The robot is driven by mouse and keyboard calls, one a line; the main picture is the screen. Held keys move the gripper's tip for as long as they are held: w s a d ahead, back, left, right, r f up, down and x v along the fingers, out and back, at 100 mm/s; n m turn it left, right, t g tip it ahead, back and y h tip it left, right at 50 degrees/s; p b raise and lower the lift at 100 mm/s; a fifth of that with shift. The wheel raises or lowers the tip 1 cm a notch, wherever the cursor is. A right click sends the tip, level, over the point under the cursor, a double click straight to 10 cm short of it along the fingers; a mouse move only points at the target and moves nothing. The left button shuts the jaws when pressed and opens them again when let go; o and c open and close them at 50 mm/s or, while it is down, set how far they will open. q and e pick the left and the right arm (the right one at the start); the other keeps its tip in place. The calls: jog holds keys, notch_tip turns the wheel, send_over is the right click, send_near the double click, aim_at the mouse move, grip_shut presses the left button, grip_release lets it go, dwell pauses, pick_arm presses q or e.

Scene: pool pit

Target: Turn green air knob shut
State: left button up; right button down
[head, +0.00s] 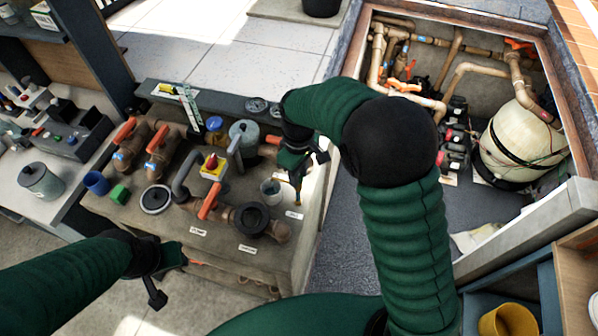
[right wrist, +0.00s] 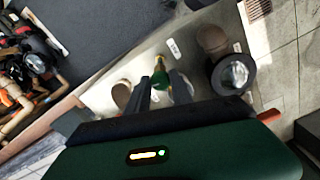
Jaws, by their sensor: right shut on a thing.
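The green air knob (right wrist: 160,77) shows between the two dark fingers of my right gripper (right wrist: 163,88) in the right wrist view. The fingers are shut on it, one on each side, and hide part of it. In the head view my right gripper (head: 298,172) points down over the right end of the pipe bench, and the knob is mostly hidden by it. My left gripper (head: 170,277) hangs over the front left of the bench, its fingers apart, with nothing between them.
The bench (head: 225,250) carries brown pipes, orange-handled valves (head: 210,202), a red-and-yellow knob (head: 213,163) and a white cup (head: 270,188). Right of it lies the open pit with a large pale tank (head: 525,140). A yellow bucket (head: 508,320) stands at lower right.

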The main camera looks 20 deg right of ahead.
jog(key=shift+w+a+r+m, duration=0.15)
jog(key=shift+w+r+m, duration=0.15)
jog(key=m+p, duration=0.1)
jog(key=m, duration=0.1)
jog(key=shift+r+m+p, duration=0.1)
jog(key=shift+m+p, duration=0.2)
jog(key=m+p, duration=0.1)
jog(key=m, duration=0.1)
jog(key=shift+m, duration=0.3)
jog(key=m+p, duration=0.2)
jog(key=m, duration=0.4)
jog(key=shift+p, duration=0.35)
jog(key=m+p, duration=0.2)
jog(key=m, duration=0.3)
jog(key=m+p, duration=0.1)
jog(key=m, duration=0.2)
jog(key=shift+d+p, duration=0.2)
jog(key=shift+p, duration=0.15)
jog(key=shift+s+m+p, duration=0.1)
jog(key=shift+m+p, duration=0.35)
jog(key=shift+m, duration=0.65)
jog(key=shift+a+f+m, duration=0.1)
jog(key=shift+f+m, duration=0.15)
jog(key=shift+m, duration=0.35)
jog(key=shift+s, duration=0.1)
